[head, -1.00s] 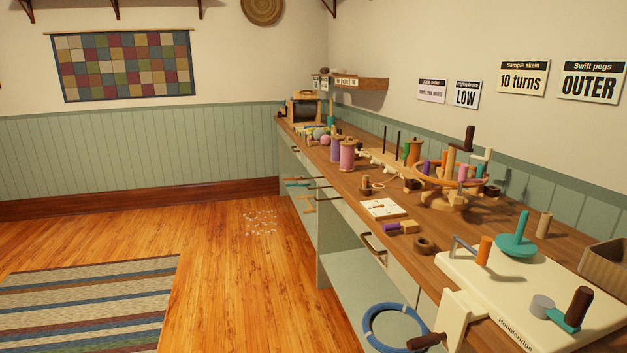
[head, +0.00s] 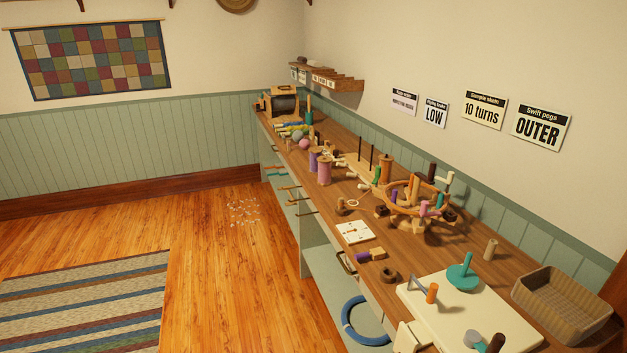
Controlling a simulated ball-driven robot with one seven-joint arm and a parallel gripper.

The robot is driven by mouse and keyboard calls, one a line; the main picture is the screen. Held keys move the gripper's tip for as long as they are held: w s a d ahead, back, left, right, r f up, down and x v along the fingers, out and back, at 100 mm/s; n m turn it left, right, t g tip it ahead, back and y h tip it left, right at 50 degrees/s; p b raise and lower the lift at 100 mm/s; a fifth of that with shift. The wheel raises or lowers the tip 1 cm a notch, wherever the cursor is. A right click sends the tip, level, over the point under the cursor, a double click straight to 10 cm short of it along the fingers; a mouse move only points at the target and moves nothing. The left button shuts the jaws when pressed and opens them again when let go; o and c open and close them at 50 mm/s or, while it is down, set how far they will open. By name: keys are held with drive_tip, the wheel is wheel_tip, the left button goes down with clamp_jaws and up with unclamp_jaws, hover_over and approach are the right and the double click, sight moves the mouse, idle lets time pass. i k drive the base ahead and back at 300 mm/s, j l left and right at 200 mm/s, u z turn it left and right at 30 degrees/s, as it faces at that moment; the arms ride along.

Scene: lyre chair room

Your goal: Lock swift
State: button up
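The swift (head: 415,192) stands on the wooden workbench (head: 340,207), right of the picture's middle. It is a round wooden ring frame on a wooden foot, with several upright pegs in brown, purple, pink and cream. Whether it is locked cannot be told at this size. A sign reading "Swift pegs OUTER" (head: 541,128) hangs on the wall behind. My gripper is not in view.
The cream winder board (head: 465,318) with a teal cone (head: 463,277) lies nearer than the swift. A wicker basket (head: 562,302) sits at the right. A white card (head: 355,232) and spools (head: 324,171) stand left of the swift. The wooden floor (head: 215,280) is open.

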sight(359, 256)
drive_tip(key=i+j+u, duration=0.1)
drive_tip(key=i+u, duration=0.35)
drive_tip(key=i, duration=0.65)
